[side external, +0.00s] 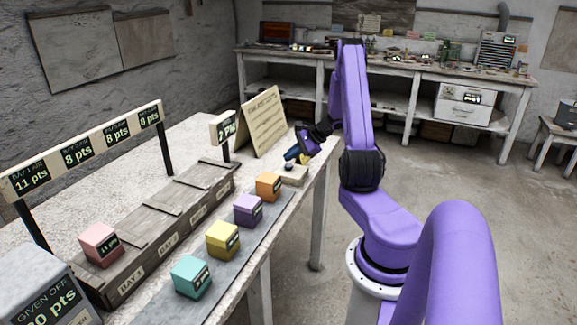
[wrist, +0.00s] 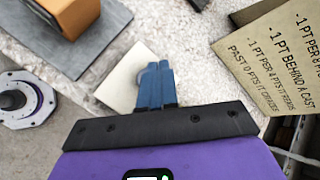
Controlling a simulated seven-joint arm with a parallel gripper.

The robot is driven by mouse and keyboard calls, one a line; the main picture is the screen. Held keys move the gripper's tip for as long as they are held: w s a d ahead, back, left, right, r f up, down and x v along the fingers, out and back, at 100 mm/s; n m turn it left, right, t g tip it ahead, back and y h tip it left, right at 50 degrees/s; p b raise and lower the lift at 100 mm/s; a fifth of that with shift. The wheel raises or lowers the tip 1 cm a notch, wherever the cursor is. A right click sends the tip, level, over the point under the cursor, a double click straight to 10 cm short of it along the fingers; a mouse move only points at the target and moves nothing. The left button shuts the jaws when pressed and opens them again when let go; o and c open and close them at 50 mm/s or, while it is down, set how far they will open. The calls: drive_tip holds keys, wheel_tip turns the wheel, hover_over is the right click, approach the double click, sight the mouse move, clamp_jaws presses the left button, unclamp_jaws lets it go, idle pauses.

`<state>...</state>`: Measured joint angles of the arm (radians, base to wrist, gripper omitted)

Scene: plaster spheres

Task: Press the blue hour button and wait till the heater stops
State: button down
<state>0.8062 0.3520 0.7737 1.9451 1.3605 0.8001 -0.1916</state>
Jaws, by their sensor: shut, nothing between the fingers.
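My gripper (side external: 293,155) has blue fingers pressed together with nothing between them. It points down at a small pale block (side external: 294,176) near the table's right edge. In the wrist view the shut fingers (wrist: 156,78) lie over the pale plate (wrist: 118,92). The blue hour button cannot be made out; the fingers may hide it. I cannot tell whether the fingertips touch anything. A small sign (side external: 224,128) reading "2 PM" stands behind. A pink cube (side external: 100,244) with a display sits in the first bay of the wooden tray (side external: 196,186). I cannot tell which thing is the heater.
Orange (side external: 268,185), purple (side external: 248,210), yellow (side external: 222,239) and teal (side external: 191,277) cubes stand on a grey strip. A grey box (side external: 40,297) reads "GIVEN OFF". A lettered board (side external: 264,122) leans behind my gripper.

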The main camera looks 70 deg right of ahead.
sight(291, 165)
drive_tip(key=shift+f, duration=0.2)
drive_tip(key=shift+f, duration=0.2)
drive_tip(key=shift+f, duration=0.55)
idle(1.0)
drive_tip(key=shift+r, duration=0.95)
drive_tip(key=shift+r, duration=2.55)
